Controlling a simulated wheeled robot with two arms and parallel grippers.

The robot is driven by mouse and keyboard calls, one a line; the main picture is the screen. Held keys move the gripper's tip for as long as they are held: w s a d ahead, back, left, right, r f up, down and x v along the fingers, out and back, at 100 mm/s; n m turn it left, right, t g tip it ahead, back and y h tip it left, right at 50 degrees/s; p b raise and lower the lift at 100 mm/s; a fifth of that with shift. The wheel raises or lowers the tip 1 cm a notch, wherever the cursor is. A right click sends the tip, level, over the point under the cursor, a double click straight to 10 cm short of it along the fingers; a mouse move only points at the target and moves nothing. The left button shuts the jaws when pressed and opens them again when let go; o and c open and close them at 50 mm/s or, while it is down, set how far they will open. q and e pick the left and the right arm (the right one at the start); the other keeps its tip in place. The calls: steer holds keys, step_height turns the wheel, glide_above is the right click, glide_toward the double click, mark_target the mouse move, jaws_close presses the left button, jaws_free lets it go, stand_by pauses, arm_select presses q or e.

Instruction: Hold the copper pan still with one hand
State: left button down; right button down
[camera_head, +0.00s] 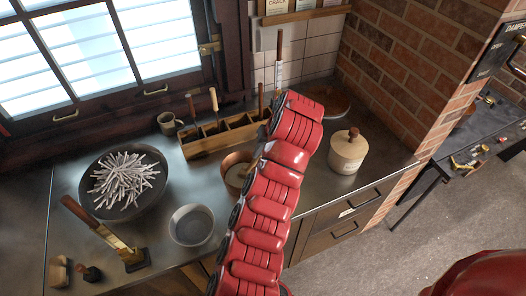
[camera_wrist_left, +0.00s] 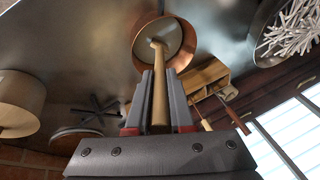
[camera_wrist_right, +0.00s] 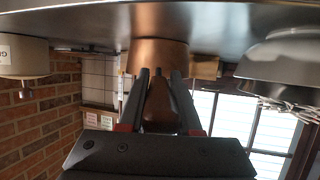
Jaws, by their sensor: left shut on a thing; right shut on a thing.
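The copper pan (camera_head: 226,166) stands on the metal counter, its right part hidden behind a red arm of mine in the head view. In the left wrist view the pan (camera_wrist_left: 189,50) shows from above with something pale inside. My left gripper (camera_wrist_left: 159,72) is shut on a pale wooden stick (camera_wrist_left: 159,92), whose knobbed end is over or in the pan. My right gripper (camera_wrist_right: 160,74) is shut on a brown handle (camera_wrist_right: 160,110) in front of the copper pan's wall (camera_wrist_right: 158,52); the handle appears to be the pan's. The right gripper is not seen in the head view.
A grey bowl (camera_head: 192,225) stands beside the pan. A dark bowl (camera_head: 90,199) of pale sticks is further left, near a wooden-handled tool (camera_head: 90,222). A wooden tool box (camera_head: 205,145) is behind.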

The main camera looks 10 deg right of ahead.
arm_select(q)
steer(key=v, duration=0.8)
steer(key=shift+r, duration=0.2)
stand_by(1.0)
step_height(320, 180, up, 5)
steer(key=shift+f, duration=0.1)
stand_by(0.4)
stand_by(0.7)
arm_select(e)
steer(key=c, duration=0.5)
jaws_free()
